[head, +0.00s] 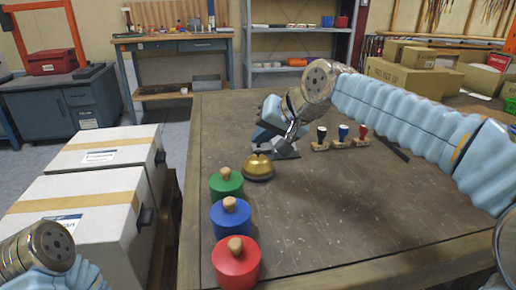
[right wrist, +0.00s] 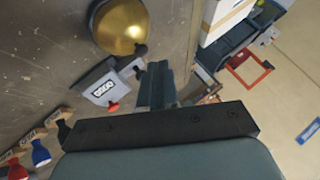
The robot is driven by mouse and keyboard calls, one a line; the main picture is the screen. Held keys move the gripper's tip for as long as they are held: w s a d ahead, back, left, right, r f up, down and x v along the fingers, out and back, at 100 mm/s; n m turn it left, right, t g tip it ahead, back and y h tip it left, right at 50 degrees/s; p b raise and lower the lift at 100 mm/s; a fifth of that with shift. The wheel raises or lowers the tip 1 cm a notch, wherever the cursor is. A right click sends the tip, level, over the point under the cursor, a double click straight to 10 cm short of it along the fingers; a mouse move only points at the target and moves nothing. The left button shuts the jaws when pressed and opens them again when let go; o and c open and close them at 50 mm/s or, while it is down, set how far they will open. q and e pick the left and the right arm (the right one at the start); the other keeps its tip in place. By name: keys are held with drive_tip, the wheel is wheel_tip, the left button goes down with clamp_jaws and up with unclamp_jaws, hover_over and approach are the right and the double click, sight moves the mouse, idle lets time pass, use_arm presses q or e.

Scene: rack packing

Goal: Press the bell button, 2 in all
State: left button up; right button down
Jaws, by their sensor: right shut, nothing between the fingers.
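The bell (head: 257,169), a golden dome on a dark base, stands on the table just beyond the green cylinder. It also shows at the top of the right wrist view (right wrist: 121,25). My right gripper (head: 259,147) is just behind and above the bell in the head view, pointing down. Its fingers (right wrist: 157,68) are shut and empty. In the right wrist view the fingertips are apart from the dome in the picture. The bell's button is not clearly seen. Of my left arm only a wrist part shows at the lower left; its gripper is out of view.
Green (head: 226,186), blue (head: 231,218) and red (head: 236,262) cylinders with wooden knobs line the table's left side. A grey labelled device (right wrist: 108,86) lies close to the fingers. Three stamps (head: 342,136) stand farther right. White boxes (head: 85,205) stand left. The table's front middle is clear.

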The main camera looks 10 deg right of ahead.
wheel_tip(320, 180, up, 5)
drive_tip(key=p, duration=0.4)
idle(2.7)
drive_tip(key=r+m+h, duration=0.1)
drive_tip(key=m, duration=0.1)
drive_tip(key=r+m+t+h, duration=0.1)
drive_tip(key=m+h, duration=0.1)
drive_tip(key=r+m+h, duration=0.1)
drive_tip(key=m, duration=0.1)
drive_tip(key=shift+s+a+r+t+h, duration=0.15)
drive_tip(key=shift+a+r+t+h, duration=0.15)
drive_tip(key=shift+r+t, duration=0.1)
drive_tip(key=shift+f, duration=0.15)
